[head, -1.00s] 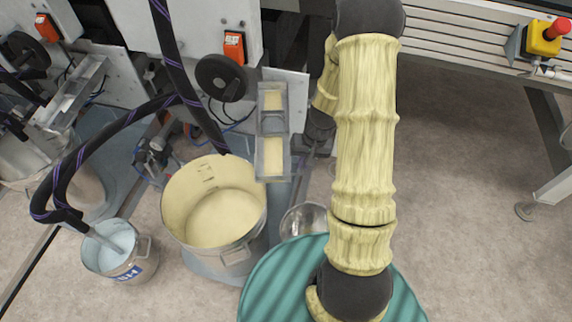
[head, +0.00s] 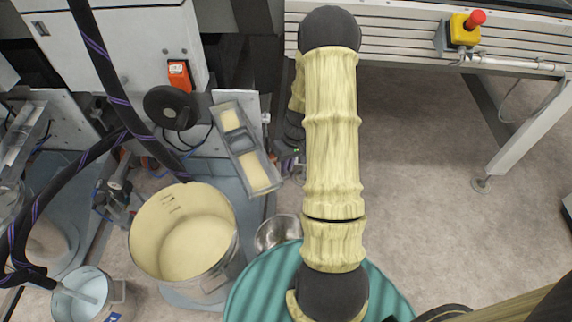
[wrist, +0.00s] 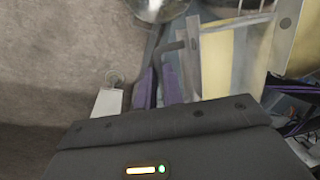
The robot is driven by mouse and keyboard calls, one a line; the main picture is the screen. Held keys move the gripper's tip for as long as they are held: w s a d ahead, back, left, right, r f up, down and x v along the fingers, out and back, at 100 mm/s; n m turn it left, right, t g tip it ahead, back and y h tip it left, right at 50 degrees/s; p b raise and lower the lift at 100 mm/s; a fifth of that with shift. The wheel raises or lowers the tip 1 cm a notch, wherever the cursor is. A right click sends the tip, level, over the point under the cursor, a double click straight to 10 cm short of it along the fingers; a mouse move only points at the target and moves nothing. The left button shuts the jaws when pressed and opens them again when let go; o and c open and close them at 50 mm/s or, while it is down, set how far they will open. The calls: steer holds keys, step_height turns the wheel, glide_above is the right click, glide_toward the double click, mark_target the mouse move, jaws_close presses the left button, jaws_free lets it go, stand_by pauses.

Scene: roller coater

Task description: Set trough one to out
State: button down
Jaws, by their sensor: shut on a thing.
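A narrow grey metal trough (head: 244,147) with cream-coloured liquid in its sections hangs from the machine beside the black handwheel. It slants down and right in the head view, its near end above the floor beside the large pot. In the wrist view the trough (wrist: 190,70) is at upper right, with a grey bar handle at its side. My gripper (wrist: 158,86), with purple fingers, is shut on this handle; the exact contact is blurred. In the head view my gripper is mostly hidden beside my arm, right of the trough. I cannot read which trough number this is.
A large pot of cream liquid (head: 233,258) stands left of the trough's near end. A steel bowl (head: 277,232) sits below it. A second trough (head: 22,138) is at far left. A black hose hangs at left. Open floor lies right, under the conveyor frame (head: 430,57).

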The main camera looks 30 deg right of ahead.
steer(key=shift+w+d, duration=0.15)
steer(key=shift+d, duration=0.3)
steer(key=c, duration=1.5)
jaws_free()
steer(key=shift+a, duration=0.1)
steer(key=p+v, duration=0.5)
steer(key=v, duration=1.2)
steer(key=shift+a+r, duration=0.1)
steer(key=shift+r, duration=0.2)
